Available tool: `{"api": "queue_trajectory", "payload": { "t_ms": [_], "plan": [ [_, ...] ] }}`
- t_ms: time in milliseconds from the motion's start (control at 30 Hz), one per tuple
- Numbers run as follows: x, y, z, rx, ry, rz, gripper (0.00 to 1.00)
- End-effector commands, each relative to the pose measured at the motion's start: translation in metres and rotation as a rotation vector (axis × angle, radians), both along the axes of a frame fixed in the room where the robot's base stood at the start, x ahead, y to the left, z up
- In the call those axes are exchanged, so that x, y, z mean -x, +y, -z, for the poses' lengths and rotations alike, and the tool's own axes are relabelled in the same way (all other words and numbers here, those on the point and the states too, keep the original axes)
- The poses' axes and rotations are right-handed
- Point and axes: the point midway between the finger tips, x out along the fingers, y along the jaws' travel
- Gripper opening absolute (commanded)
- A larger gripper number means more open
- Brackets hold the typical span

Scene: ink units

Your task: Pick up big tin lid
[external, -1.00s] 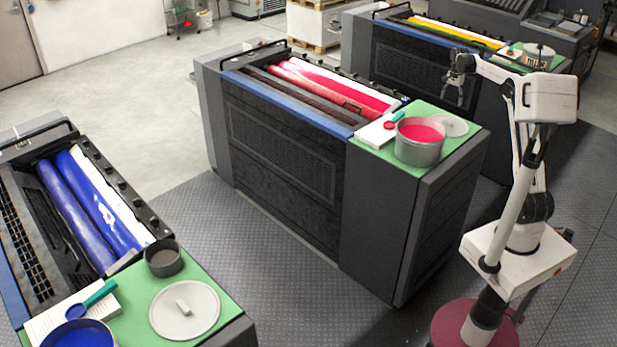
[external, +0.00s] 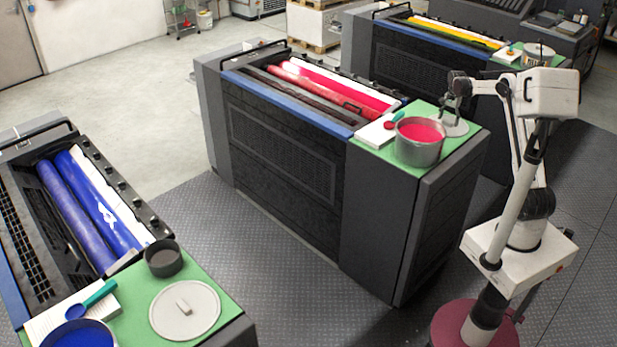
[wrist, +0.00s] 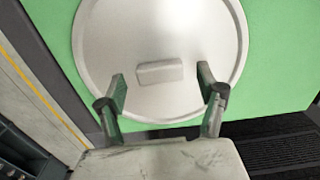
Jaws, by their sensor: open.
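The big tin lid (wrist: 185,35) is a round, light grey disc with a raised rim and a small block handle (wrist: 160,72) in its middle. It lies on the green top of the middle ink unit, beside the tin of red ink (external: 419,140). The lid also shows in the external view (external: 457,127), partly behind my gripper (external: 451,111). In the wrist view my gripper (wrist: 162,80) is open, with one finger on each side of the handle and gaps between. I cannot tell the exact height of the fingertips above the lid.
A white pad (external: 377,132) with a red-and-teal tool lies left of the ink tin. Red rollers (external: 335,85) are behind it. The near-left unit holds another grey lid (external: 185,310) and a dark empty tin (external: 164,259). Green surface (wrist: 285,60) is free right of the lid.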

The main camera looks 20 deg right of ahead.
Motion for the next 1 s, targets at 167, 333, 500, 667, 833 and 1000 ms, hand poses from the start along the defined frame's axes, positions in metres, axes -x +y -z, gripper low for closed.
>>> {"api": "queue_trajectory", "payload": {
  "t_ms": [167, 333, 500, 667, 833, 1000],
  "plan": [
    [-0.0001, 0.0005, 0.0134, 0.000, 0.000, 0.000, 0.70],
    [-0.0001, 0.0005, 0.0144, 0.000, 0.000, 0.000, 0.70],
    [-0.0001, 0.0005, 0.0142, 0.000, 0.000, 0.000, 0.54],
    [-0.0001, 0.0005, 0.0141, 0.000, 0.000, 0.000, 0.33],
    [-0.0001, 0.0006, 0.0140, 0.000, 0.000, 0.000, 0.19],
    [-0.0001, 0.0005, 0.0130, 0.000, 0.000, 0.000, 0.19]
  ]
}}
